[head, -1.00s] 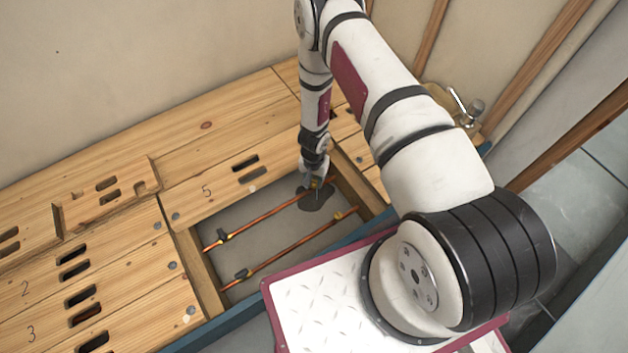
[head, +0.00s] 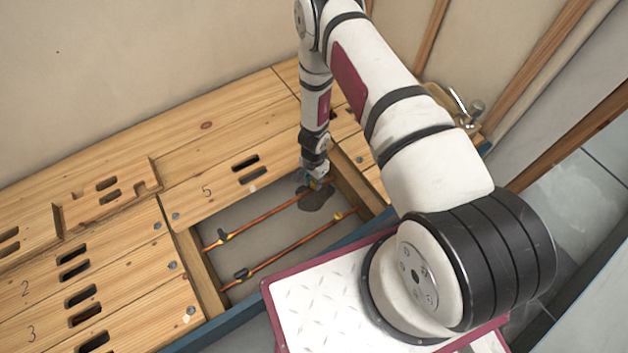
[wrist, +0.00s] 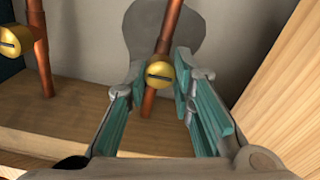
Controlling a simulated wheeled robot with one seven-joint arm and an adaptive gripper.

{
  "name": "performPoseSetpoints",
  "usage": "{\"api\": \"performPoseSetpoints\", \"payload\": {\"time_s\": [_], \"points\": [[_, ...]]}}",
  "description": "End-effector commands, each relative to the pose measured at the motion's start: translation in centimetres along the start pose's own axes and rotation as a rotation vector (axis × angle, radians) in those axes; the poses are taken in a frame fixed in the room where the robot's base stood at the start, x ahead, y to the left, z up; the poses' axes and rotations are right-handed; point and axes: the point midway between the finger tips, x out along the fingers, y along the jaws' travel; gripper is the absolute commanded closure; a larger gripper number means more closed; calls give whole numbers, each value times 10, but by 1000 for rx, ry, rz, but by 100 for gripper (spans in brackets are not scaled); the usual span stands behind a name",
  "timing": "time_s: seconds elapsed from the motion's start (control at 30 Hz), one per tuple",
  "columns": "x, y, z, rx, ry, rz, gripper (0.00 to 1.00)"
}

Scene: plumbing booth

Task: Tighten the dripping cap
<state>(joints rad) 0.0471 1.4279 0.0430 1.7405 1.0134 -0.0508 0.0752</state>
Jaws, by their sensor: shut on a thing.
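The brass cap (wrist: 159,74) with a slot across its face sits on a copper pipe (wrist: 168,28) in the wrist view. My gripper (wrist: 160,70) has one teal-lined finger on each side of it and is shut on it. In the head view my gripper (head: 316,183) points down into the open floor bay, at the right end of the far copper pipe (head: 270,213), and largely hides the cap. A dark wet patch (head: 318,201) lies on the bay floor below it, and this patch shows grey behind the pipe in the wrist view (wrist: 190,25). No drop can be made out.
A second brass cap (wrist: 15,40) is on the neighbouring pipe. The near pipe (head: 290,246) runs parallel in the bay. Wooden joists (head: 355,182) wall the bay closely at the right. Floorboards (head: 120,283) with slots lie to the left.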

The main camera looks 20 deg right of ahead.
Motion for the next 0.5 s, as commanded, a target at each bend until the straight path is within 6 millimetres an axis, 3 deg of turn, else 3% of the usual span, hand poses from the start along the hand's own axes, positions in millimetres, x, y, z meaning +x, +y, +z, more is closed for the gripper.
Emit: {"api": "performPoseSetpoints", "payload": {"time_s": [0.23, 0.27, 0.3, 0.33, 0.5], "points": [[1, 0, 1, 0, -2, 1, 100], [1, 0, 1, 0, -2, 1, 71], [1, 0, 1, 0, -2, 1, 62], [0, 0, 1, 0, -2, 1, 57], [0, 0, 1, 0, -1, 0, 57]]}}
